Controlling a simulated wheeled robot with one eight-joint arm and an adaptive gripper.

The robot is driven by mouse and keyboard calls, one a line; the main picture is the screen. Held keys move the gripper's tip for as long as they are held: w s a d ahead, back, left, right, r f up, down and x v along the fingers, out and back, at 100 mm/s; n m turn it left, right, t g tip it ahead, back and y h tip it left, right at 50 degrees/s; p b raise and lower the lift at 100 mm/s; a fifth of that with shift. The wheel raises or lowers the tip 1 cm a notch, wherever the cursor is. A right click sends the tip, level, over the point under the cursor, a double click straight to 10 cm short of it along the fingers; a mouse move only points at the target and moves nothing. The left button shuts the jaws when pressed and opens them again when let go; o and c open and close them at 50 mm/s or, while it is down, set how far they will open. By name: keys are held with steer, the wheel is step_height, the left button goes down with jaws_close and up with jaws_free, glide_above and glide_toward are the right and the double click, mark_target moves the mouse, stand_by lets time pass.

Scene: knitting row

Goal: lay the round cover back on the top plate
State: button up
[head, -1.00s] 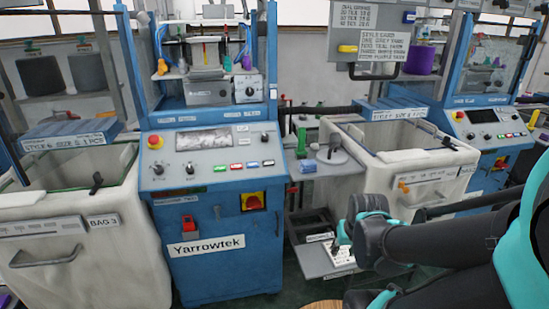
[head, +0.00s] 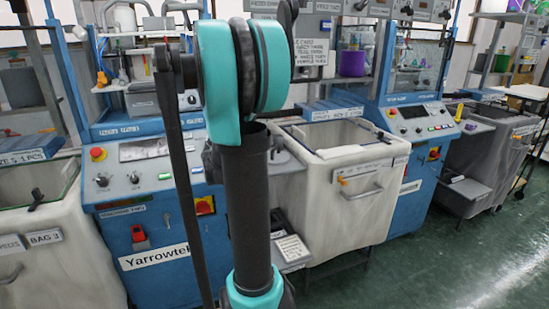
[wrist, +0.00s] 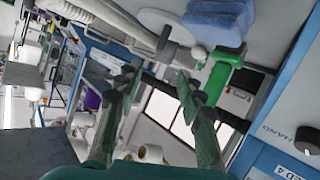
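In the wrist view, a pale round disc (wrist: 160,24), which looks like the round cover, lies against a light grey plate (wrist: 265,35). A dark upright piece shows at the disc's edge; I cannot tell whether it is the disc's knob. My gripper (wrist: 158,82) is open, with its two fingers apart and nothing seen held between them. The disc appears beyond the fingertips, apart from them. In the head view my arm stands in front of this spot and hides most of it; my gripper does not show there.
A green cylinder (wrist: 214,82) and a folded blue cloth (wrist: 216,20) are close to the disc. In the head view a blue machine (head: 160,262) stands left and a pale bin (head: 335,225) right. The green floor (head: 440,270) is clear at the lower right.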

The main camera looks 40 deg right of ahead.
steer(key=x, duration=1)
steer(key=shift+d+f, duration=0.1)
steer(key=shift+d, duration=0.1)
steer(key=shift+x, duration=2.65)
steer(key=shift+w, duration=0.15)
jaws_close()
